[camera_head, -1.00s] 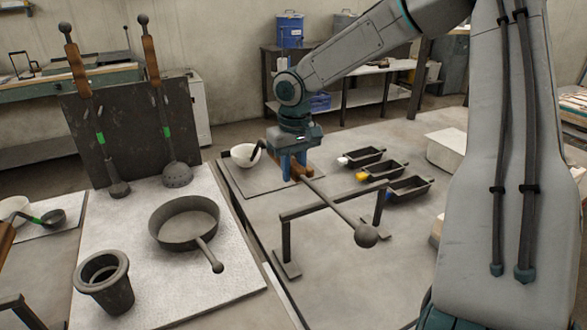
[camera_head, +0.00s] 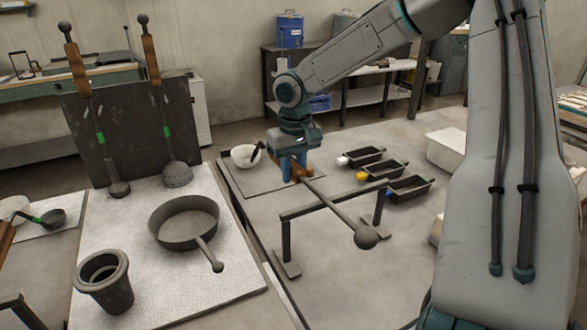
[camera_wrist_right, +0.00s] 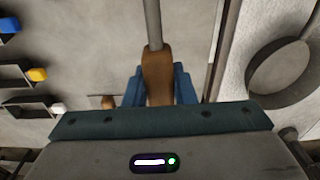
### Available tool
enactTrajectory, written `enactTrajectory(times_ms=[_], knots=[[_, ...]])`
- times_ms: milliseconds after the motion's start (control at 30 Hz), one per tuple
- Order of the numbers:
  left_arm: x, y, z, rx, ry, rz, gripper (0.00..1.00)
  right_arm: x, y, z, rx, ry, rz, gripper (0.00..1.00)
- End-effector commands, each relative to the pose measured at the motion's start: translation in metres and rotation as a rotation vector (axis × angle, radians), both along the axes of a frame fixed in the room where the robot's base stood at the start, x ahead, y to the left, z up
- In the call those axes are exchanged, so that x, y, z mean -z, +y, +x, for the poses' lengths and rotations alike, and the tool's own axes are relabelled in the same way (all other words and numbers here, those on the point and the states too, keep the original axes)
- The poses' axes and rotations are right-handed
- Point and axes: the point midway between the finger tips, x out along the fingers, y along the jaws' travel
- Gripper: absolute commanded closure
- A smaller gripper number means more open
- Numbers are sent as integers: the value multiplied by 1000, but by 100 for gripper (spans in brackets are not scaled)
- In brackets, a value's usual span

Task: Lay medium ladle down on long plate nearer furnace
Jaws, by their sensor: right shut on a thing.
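My right gripper (camera_head: 297,172) is shut on the brown wooden handle of a long dark tool, which I take to be the medium ladle (camera_head: 335,207). Its rod slopes to a round dark end, passing over a low bar rack (camera_head: 310,205); contact is unclear. In the right wrist view the handle (camera_wrist_right: 158,78) sits between the blue fingers. A long grey plate (camera_head: 243,185) lies below and behind the gripper, bearing a white bowl (camera_head: 240,157). Another plate (camera_head: 25,233) at far left bears a small ladle (camera_head: 54,217). I cannot tell which is nearer the furnace. My left gripper is not in view.
Several small black moulds (camera_head: 375,172) stand right of the gripper. A dark pan (camera_head: 180,240) and a crucible-like pot (camera_head: 103,280) stand on the speckled board at left. Two ladles lean on an upright dark panel (camera_head: 130,130). The right-hand table front is mostly clear.

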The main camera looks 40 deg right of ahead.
Motion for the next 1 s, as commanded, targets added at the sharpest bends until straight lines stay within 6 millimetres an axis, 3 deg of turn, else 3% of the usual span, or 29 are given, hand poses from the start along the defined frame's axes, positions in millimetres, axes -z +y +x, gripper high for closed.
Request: enactTrajectory(times_ms=[67, 100, 200, 233, 567, 767, 1000], knots=[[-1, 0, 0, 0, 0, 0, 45, 0, 0, 1, 0, -3, -1, 100], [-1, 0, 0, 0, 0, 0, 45, 0, 0, 1, 1, -3, -1, 73], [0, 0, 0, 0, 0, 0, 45, 0, 0, 1, 0, -2, -1, 53], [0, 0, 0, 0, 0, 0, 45, 0, 0, 0, 0, -2, -1, 51], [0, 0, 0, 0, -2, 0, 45, 2, 0, 0, 0, 2, 1, 51], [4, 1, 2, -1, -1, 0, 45, -31, 0, 0, 0, -5, -1, 51], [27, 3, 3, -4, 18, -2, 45, -81, 0, -2, 1, -5, -2, 51]])
